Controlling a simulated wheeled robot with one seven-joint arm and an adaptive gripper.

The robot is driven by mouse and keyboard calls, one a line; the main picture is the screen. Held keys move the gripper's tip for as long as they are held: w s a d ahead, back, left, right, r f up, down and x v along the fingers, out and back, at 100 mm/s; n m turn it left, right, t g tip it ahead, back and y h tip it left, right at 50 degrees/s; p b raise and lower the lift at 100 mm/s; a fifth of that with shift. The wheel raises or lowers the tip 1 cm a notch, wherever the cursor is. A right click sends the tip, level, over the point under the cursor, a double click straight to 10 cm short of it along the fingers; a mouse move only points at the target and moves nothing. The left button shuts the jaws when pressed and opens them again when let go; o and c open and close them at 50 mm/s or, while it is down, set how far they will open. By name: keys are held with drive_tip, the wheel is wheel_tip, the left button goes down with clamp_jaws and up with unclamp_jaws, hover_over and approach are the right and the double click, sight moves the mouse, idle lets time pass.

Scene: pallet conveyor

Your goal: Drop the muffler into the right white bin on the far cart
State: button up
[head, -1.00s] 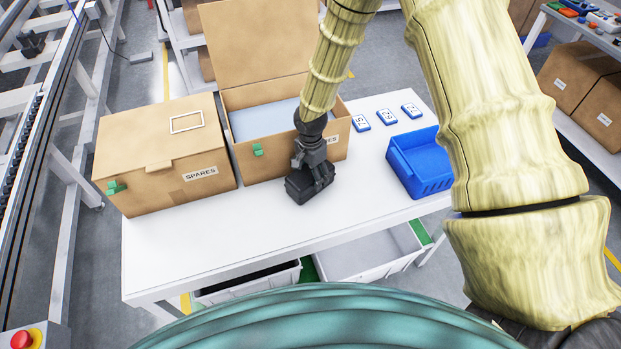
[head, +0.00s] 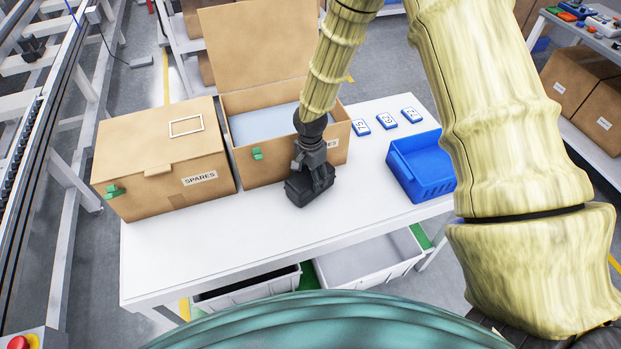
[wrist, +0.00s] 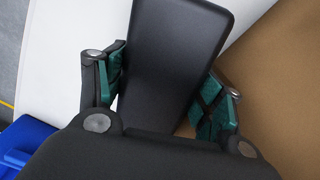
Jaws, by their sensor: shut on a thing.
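The muffler is a dark, box-like block (head: 308,194) in the head view, above or on the front part of the white cart top (head: 240,238). I cannot tell whether it touches the top. My gripper (head: 312,178) points down and is shut on it. In the wrist view the smooth black muffler (wrist: 175,55) sits between the green-padded fingers of my gripper (wrist: 165,92). Under the top are two white bins. The right white bin (head: 375,276) looks empty inside; the left white bin (head: 250,291) has a dark interior. My body hides part of the lower area.
Behind my gripper stands an open cardboard box (head: 240,165) with its lid up. A closed box marked SPARES (head: 165,160) is to its left. A blue tray (head: 422,165) and several blue number tags (head: 387,121) lie to the right. A conveyor (head: 35,150) runs along the left.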

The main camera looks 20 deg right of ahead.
drive_tip(key=shift+r+b, duration=0.75)
drive_tip(key=shift+r, duration=0.6)
drive_tip(key=s+r+b, duration=0.1)
drive_tip(key=s+b, duration=0.4)
drive_tip(key=s, duration=1.1)
drive_tip(key=shift+d+r, duration=0.25)
drive_tip(key=shift+d, duration=0.15)
